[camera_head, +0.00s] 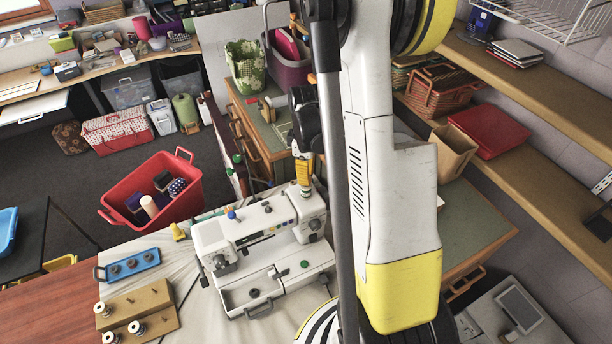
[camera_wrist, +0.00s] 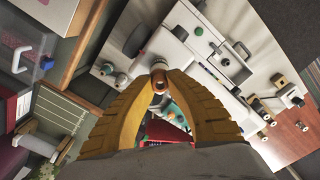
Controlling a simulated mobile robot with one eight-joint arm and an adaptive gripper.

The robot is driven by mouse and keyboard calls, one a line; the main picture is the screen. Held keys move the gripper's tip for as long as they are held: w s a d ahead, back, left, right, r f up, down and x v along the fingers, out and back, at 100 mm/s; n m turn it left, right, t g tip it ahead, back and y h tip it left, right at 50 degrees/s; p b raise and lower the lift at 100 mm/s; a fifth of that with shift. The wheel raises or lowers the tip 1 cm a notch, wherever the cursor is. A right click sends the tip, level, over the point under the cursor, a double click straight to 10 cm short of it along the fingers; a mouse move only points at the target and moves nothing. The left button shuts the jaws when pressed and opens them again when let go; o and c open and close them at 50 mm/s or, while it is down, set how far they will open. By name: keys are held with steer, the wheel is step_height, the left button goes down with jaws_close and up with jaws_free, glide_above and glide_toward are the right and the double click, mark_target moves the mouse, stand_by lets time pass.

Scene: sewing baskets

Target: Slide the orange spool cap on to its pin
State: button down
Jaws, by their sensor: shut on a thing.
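My gripper (camera_head: 304,186) points down over the right end of the white sewing machine (camera_head: 232,231). In the wrist view its yellow fingers (camera_wrist: 159,84) close on a small orange-brown piece, which looks like the orange spool cap (camera_wrist: 158,79). A pale round piece (camera_wrist: 158,64) shows just beyond the fingertips; I cannot tell whether it is the pin or touches the cap. The cap is mostly hidden by the fingers in the head view. The machine also shows in the wrist view (camera_wrist: 185,70), with a green knob (camera_wrist: 198,31) on its front part.
A red basket (camera_head: 185,205) stands behind. My arm covers the right side of the machine's surroundings.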

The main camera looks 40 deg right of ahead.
steer(key=shift+f+b, duration=1.05)
steer(key=c, duration=1.4)
jaws_free()
step_height(320, 180, up, 12)
steer(key=shift+a, duration=0.1)
steer(key=s+a+f+m+t+b, duration=0.2)
steer(key=s+a+f+b, duration=0.1)
steer(key=a+b, duration=0.3)
steer(key=s+a+f+m+t+b, duration=0.2)
steer(key=s+a+f+b, duration=0.1)
steer(key=a+b, duration=0.4)
steer(key=s+a+f+m+t+b, duration=0.3)
steer(key=a+f+b, duration=0.2)
steer(key=a, duration=0.3)
steer(key=shift+a+b, duration=0.3)
steer(key=shift+b, duration=0.6)
